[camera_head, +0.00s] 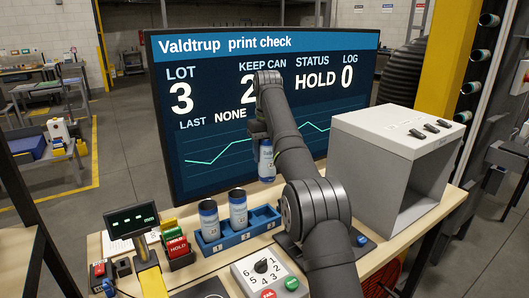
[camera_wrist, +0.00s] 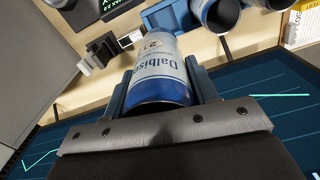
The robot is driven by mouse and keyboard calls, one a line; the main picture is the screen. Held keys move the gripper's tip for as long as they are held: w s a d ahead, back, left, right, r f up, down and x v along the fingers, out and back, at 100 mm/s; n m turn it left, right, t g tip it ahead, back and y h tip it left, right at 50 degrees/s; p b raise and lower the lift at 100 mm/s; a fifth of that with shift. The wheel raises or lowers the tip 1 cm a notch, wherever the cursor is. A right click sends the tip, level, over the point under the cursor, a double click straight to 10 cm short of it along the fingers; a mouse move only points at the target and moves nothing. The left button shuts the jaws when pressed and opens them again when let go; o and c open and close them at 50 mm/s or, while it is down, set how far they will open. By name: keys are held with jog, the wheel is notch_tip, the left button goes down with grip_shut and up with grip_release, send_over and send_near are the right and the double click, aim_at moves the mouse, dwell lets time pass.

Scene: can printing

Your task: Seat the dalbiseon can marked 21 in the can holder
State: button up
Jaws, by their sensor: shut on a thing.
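A white and blue can marked 21 (camera_wrist: 160,58) with "Dalbiseon" lettering is between the fingers of my gripper (camera_wrist: 162,88). My gripper is shut on it. In the head view this can (camera_head: 266,160) hangs below my gripper (camera_head: 262,146), in front of the screen and apart from the holder. The blue can holder (camera_head: 232,242) is on the bench, left of the held can and nearer the camera. Two similar cans, one left (camera_head: 209,220) and one middle (camera_head: 238,209), stand upright in it. Its right-hand place looks empty. My arm hides part of the bench.
A large screen (camera_head: 200,140) stands behind the held can. A grey open-fronted box (camera_head: 372,150) stands to the right. Red and green HOLD blocks (camera_head: 177,248), a small display (camera_head: 132,220) and a dial panel (camera_head: 268,275) sit around the holder.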

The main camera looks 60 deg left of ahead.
jog(key=w+d+f, duration=0.2)
jog(key=w+d, duration=0.6)
jog(key=w, duration=0.1)
jog(key=w+d+f, duration=0.3)
jog(key=w+d, duration=0.6)
jog(key=shift+d, duration=0.1)
jog(key=shift+f, duration=2.9)
jog(key=shift+f, duration=2.55)
jog(key=o, duration=1)
